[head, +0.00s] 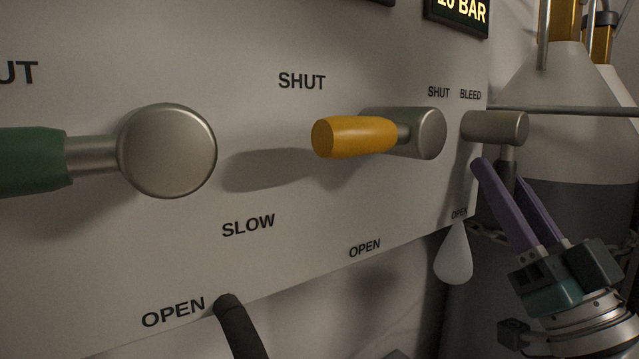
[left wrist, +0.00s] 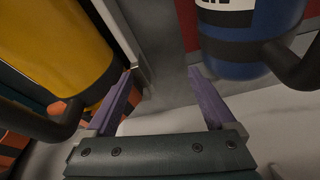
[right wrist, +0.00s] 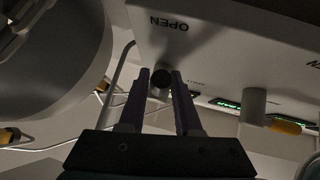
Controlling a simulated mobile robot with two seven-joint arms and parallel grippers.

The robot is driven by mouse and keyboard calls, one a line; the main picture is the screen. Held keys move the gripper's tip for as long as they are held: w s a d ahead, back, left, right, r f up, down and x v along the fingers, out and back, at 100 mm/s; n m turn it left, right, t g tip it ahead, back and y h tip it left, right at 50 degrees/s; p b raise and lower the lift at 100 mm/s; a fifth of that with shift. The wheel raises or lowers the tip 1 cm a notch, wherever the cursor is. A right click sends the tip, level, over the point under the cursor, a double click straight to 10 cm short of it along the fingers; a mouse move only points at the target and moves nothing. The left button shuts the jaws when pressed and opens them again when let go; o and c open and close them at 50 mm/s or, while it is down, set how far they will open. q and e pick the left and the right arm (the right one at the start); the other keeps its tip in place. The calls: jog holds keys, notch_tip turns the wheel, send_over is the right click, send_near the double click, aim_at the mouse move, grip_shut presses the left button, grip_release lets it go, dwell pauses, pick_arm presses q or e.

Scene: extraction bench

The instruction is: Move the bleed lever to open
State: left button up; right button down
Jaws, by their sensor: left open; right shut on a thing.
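The bleed lever (head: 495,127) is at the panel's right end, under the SHUT and BLEED labels. My right gripper (head: 499,160) comes up from below right, shut on the bleed lever, with purple fingers either side of the stem. In the right wrist view a dark round end (right wrist: 160,78) shows between the fingertips; the fingers hide much of the handle. My left gripper (left wrist: 162,72) is open and empty in the left wrist view, and outside the head view.
A yellow-handled lever (head: 355,136) and a green-handled lever (head: 168,150) stick out from the panel (head: 300,190) to the left. Large flasks (head: 570,120) stand behind my right gripper. Near my left gripper are a yellow cylinder (left wrist: 55,45) and a blue cylinder (left wrist: 240,45).

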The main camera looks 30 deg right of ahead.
pick_arm(q)
jog(key=shift+f, duration=0.35)
pick_arm(e)
jog(key=shift+d+n+y, duration=0.15)
jog(key=shift+n+y, duration=0.75)
pick_arm(q)
jog(key=shift+a, duration=0.15)
pick_arm(e)
jog(key=c, duration=0.6)
grip_release()
pick_arm(q)
jog(key=shift+d+f+b, duration=0.2)
jog(key=shift+f+b, duration=0.75)
jog(key=shift+b, duration=0.25)
jog(key=shift+a+r+p, duration=0.15)
jog(key=shift+r+p, duration=0.3)
jog(key=shift+p, duration=0.05)
pick_arm(e)
jog(key=s+a+f, duration=0.1)
jog(key=s+f, duration=0.2)
jog(key=s, duration=1.2)
jog(key=shift+s+a+f, duration=0.2)
jog(key=shift+s+a, duration=0.05)
